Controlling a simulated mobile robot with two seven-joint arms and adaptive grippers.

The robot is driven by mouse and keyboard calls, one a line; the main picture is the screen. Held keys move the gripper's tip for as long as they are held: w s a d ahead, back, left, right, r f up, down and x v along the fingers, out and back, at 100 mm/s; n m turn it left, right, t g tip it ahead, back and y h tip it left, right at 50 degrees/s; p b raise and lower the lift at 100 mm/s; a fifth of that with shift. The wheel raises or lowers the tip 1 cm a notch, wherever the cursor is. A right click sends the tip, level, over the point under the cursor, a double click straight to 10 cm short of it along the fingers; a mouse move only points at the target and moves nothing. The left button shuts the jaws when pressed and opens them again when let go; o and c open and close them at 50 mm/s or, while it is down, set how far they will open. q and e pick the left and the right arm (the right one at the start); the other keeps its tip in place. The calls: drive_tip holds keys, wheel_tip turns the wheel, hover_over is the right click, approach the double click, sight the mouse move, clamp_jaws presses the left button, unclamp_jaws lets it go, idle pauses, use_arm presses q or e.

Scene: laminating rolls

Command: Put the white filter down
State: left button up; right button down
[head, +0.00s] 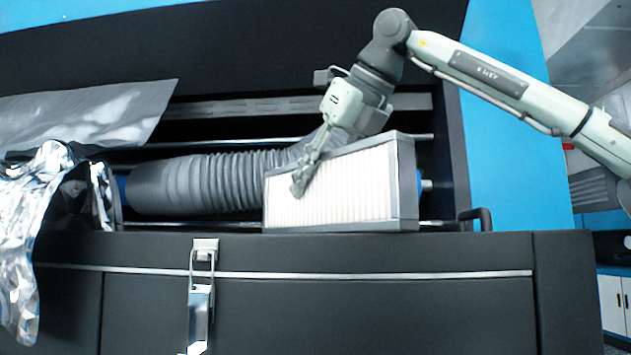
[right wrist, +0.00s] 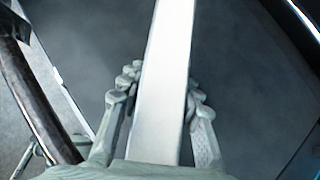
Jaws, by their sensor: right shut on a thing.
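The white filter (head: 345,190) is a pleated white panel in a grey frame. In the head view it stands nearly upright at the machine's front edge, right of centre. My right gripper (head: 303,180) is shut on the filter, with one finger across its white front face. In the right wrist view the filter (right wrist: 162,85) shows edge-on as a pale band between the two fingers of my right gripper (right wrist: 160,105). I cannot tell whether the filter's lower edge touches the machine. My left gripper is not in view.
A grey ribbed hose (head: 205,182) lies in the open black machine bay behind and left of the filter. Crumpled silver foil (head: 30,215) hangs over the left front edge. A metal latch (head: 201,290) is on the black front panel. A black handle (head: 478,215) stands right of the filter.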

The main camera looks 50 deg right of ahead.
drive_tip(key=shift+f, duration=0.1)
drive_tip(key=c, duration=1.1)
unclamp_jaws()
drive_tip(key=shift+o, duration=0.2)
drive_tip(key=shift+r, duration=0.2)
drive_tip(key=v, duration=1.2)
